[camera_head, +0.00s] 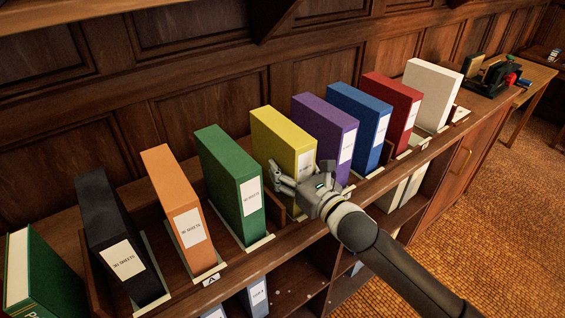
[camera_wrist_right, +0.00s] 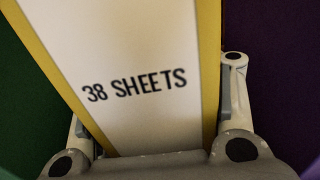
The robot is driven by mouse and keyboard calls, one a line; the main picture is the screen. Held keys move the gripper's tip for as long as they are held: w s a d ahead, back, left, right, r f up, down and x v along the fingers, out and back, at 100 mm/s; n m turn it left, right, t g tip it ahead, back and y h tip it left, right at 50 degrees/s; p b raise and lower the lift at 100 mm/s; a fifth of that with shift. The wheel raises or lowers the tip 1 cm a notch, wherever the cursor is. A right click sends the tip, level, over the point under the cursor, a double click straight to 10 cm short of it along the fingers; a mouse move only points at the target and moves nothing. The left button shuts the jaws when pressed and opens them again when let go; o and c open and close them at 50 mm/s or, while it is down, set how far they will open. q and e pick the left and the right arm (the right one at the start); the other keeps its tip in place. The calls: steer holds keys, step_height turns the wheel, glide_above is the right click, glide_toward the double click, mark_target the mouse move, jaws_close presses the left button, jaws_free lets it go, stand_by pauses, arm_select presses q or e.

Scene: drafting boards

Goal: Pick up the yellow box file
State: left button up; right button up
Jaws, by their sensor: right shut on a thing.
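The yellow box file (camera_head: 283,136) stands upright on the wooden shelf top (camera_head: 310,229), between the green file and the purple file. Its white label reads "38 SHEETS" in the right wrist view (camera_wrist_right: 135,85). My right gripper (camera_head: 292,182) reaches in from the lower right and is shut on the lower front of the yellow box file. In the right wrist view one finger (camera_wrist_right: 235,90) lies along each side of the file. The fingertips' far ends are partly hidden by the file. My left gripper is not in view.
A green file (camera_head: 225,170), an orange file (camera_head: 172,190) and a black file (camera_head: 110,225) stand to the left. Purple (camera_head: 325,125), blue (camera_head: 357,118), red (camera_head: 392,100) and white (camera_head: 431,92) files stand to the right. Wood panelling rises behind.

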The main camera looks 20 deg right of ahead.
mark_target(314, 146)
steer(key=shift+r, duration=0.25)
step_height(314, 146, up, 3)
steer(key=shift+r, duration=0.1)
steer(key=s+d+r, duration=0.2)
steer(key=r, duration=0.1)
steer(key=s+d+r, duration=0.1)
steer(key=r, duration=0.1)
steer(key=shift+s+r+b, duration=0.15)
steer(key=shift+s+b, duration=0.15)
steer(key=shift+b, duration=0.05)
steer(key=s+d+r+b, duration=0.2)
steer(key=s+d+r, duration=0.1)
steer(key=s+d, duration=0.1)
steer(key=shift+v, duration=0.9)
steer(key=shift+s+d+r, duration=0.5)
steer(key=shift+s+d, duration=0.1)
steer(key=shift+s, duration=0.05)
